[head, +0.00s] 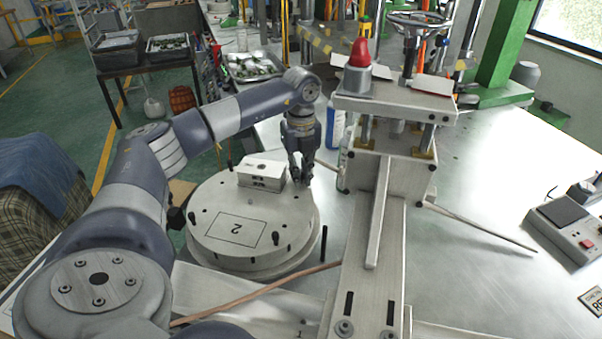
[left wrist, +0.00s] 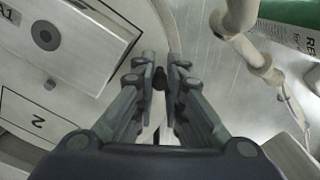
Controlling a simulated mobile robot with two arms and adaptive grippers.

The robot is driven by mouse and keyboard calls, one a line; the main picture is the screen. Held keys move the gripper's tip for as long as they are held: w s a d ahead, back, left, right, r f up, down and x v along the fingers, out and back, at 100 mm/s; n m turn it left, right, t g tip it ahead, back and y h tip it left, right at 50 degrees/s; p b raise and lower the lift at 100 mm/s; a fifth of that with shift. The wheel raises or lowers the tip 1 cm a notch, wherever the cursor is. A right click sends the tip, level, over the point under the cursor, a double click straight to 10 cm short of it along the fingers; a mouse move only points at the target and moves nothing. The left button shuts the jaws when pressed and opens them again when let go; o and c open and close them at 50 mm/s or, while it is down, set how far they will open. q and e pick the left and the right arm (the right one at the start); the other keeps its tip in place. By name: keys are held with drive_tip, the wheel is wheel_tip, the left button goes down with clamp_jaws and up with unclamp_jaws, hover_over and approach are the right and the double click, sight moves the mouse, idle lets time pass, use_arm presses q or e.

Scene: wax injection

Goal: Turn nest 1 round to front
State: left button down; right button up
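The round turntable (head: 215,190) stands left of the press, with a framed number 2 (head: 236,229) on its near side. No number 1 shows on it. A pale metal block (head: 262,174) sits at its far side; the left wrist view shows the block (left wrist: 85,45) at upper left. Dark upright pegs stand around the rim, one at the front right (head: 276,238). My left gripper (head: 302,172) points down at the far right rim. In the left wrist view its fingers (left wrist: 161,85) are close on either side of a dark peg (left wrist: 160,77), filling the gap. My right gripper is out of view.
The press (head: 385,180), with a handwheel and red knob on top, stands right of the turntable. A wooden stick (head: 260,290) lies in front of the turntable. The bench (head: 480,180) to the right is mostly clear.

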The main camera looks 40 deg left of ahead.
sight(288, 173)
use_arm(q)
drive_tip(key=shift+a+r, duration=0.1)
drive_tip(key=shift+a, duration=0.05)
